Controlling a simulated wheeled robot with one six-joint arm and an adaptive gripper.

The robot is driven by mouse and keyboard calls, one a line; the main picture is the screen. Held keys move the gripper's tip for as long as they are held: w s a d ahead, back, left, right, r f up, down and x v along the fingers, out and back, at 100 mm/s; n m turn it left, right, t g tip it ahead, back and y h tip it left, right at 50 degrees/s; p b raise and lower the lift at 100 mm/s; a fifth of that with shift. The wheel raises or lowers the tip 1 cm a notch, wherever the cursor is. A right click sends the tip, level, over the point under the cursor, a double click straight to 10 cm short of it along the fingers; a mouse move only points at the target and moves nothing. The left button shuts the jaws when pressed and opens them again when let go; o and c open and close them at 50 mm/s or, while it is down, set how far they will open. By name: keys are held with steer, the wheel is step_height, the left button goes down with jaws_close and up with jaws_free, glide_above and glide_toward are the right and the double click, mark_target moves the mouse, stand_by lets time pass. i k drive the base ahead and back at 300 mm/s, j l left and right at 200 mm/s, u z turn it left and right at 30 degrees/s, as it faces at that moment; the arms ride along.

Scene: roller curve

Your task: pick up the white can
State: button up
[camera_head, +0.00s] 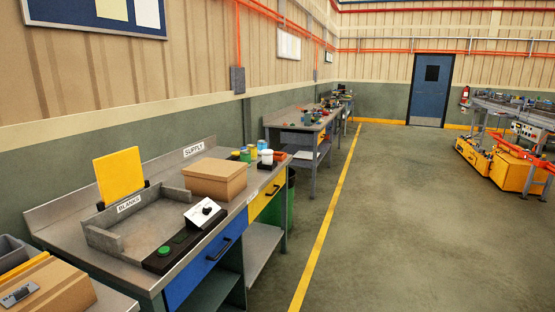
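An orange item (279,156) is just right of the white can. My gripper is not in view.
A cardboard box (215,179) sits left of the cans, beside a grey "BLANKS" tray (99,240). A control box (205,212) is on the front edge. A green bin (291,200) stands past the bench.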

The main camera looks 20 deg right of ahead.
mark_target(268, 160)
steer(key=i+l+z, duration=0.6)
steer(key=i+z, duration=0.15)
steer(key=z, duration=0.15)
steer(key=i+z, duration=0.4)
steer(key=i+l+z, duration=0.15)
steer(key=i+z, duration=0.15)
steer(key=i, duration=0.4)
steer(key=i+u, duration=0.3)
steer(key=u, duration=0.15)
steer(key=i+l+u, duration=0.2)
steer(key=u, duration=0.25)
steer(key=i+l, duration=0.05)
steer(key=i, duration=0.05)
